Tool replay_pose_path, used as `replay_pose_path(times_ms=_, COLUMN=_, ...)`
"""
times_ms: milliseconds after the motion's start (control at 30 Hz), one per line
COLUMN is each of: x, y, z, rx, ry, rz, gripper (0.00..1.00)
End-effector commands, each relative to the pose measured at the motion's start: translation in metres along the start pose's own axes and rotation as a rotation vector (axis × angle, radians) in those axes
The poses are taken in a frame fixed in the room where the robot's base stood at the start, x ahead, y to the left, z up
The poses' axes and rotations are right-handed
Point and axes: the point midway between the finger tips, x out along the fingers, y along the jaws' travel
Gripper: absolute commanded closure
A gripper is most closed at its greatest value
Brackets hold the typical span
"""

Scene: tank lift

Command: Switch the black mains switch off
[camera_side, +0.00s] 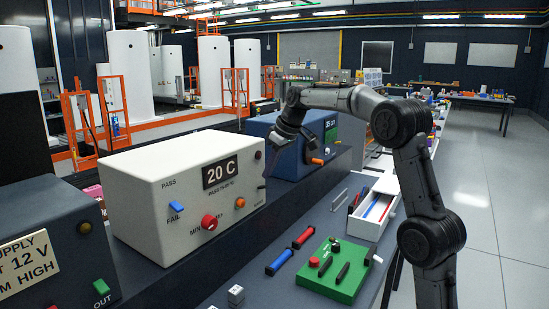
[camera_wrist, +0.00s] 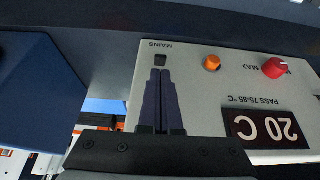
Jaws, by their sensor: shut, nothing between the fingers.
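The white box (camera_side: 150,185) with a "20 C" display stands on the dark bench in the side view. In the wrist view its panel appears upside down, with the small black mains switch (camera_wrist: 161,60) beside the "MAINS" label. My gripper (camera_wrist: 160,74) is shut and empty, its fingertips right at the switch in that view. I cannot tell whether they touch it. In the side view my gripper (camera_side: 268,165) reaches down at the right end of the box's front. Which way the switch is set is not clear.
On the box are an orange button (camera_wrist: 212,62), a red knob (camera_wrist: 275,67) and a blue pass/fail switch (camera_side: 176,207). A blue box (camera_side: 285,145) stands behind, a dark supply box (camera_side: 50,250) at left. A green board (camera_side: 335,270) and white tray (camera_side: 376,205) lie at right.

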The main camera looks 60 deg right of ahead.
Motion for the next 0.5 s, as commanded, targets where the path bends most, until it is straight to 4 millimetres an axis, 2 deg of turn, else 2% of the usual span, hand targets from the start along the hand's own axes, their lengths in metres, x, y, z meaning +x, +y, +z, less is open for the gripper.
replay_pose_path(times_ms=200, x=0.020, y=0.000, z=0.000, rx=0.000, ry=-0.001, rz=-0.001, gripper=1.00)
replay_pose_path(times_ms=500, x=0.023, y=0.000, z=0.000, rx=0.000, ry=0.000, rz=0.000, gripper=1.00)
